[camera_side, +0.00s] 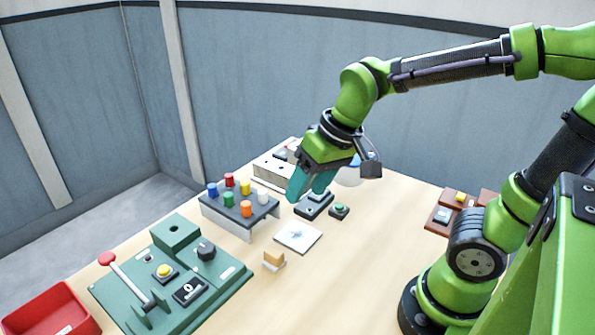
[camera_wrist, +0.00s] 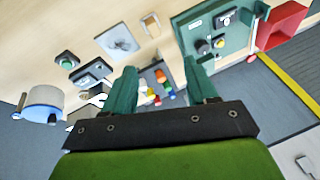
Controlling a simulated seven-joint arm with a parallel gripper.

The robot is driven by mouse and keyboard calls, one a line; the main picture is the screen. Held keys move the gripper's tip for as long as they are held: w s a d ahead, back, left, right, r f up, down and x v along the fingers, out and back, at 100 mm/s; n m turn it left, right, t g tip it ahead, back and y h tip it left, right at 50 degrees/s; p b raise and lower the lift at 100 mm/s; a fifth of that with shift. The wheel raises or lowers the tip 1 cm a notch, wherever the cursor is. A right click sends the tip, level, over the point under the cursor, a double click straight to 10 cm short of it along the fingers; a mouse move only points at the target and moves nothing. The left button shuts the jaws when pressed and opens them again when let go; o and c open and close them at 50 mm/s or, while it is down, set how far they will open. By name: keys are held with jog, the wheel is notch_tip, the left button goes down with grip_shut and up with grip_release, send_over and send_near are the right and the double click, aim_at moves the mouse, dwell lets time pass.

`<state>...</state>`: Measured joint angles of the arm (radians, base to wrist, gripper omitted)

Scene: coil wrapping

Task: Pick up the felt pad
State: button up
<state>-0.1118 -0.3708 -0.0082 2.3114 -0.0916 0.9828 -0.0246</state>
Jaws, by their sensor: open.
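A small tan block with a pale lower part, which looks like the felt pad (camera_side: 273,259), lies on the table in front of the white square plate (camera_side: 298,236). The plate has a grey smudge at its middle. In the wrist view the pad (camera_wrist: 151,25) is near the top, beside the plate (camera_wrist: 119,42). My gripper (camera_side: 308,193) has teal fingers, apart and empty, above the table behind the plate and near the peg rack. The fingers also show in the wrist view (camera_wrist: 160,68), with the pad beyond them.
A peg rack (camera_side: 240,212) with several coloured pegs stands left of the gripper. A green panel (camera_side: 215,290) with a lever and knobs lies front left, beside a red tray (camera_side: 50,312). A green button box (camera_side: 339,211) is near the plate. The table right of the pad is clear.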

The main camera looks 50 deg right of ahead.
jog(key=w+a+f+n+g+h, duration=0.2)
jog(key=w+f+g, duration=0.2)
jog(key=w, duration=0.3)
send_over(274, 251)
jog(key=shift+n, duration=0.3)
notch_tip(274, 251, down, 10)
jog(key=shift+s+f, duration=0.1)
jog(key=shift+s, duration=0.05)
jog(key=shift+w+f, duration=0.2)
jog(key=shift+f, duration=2.85)
jog(key=c, duration=0.8)
notch_tip(274, 251, up, 10)
jog(key=shift+r, duration=0.1)
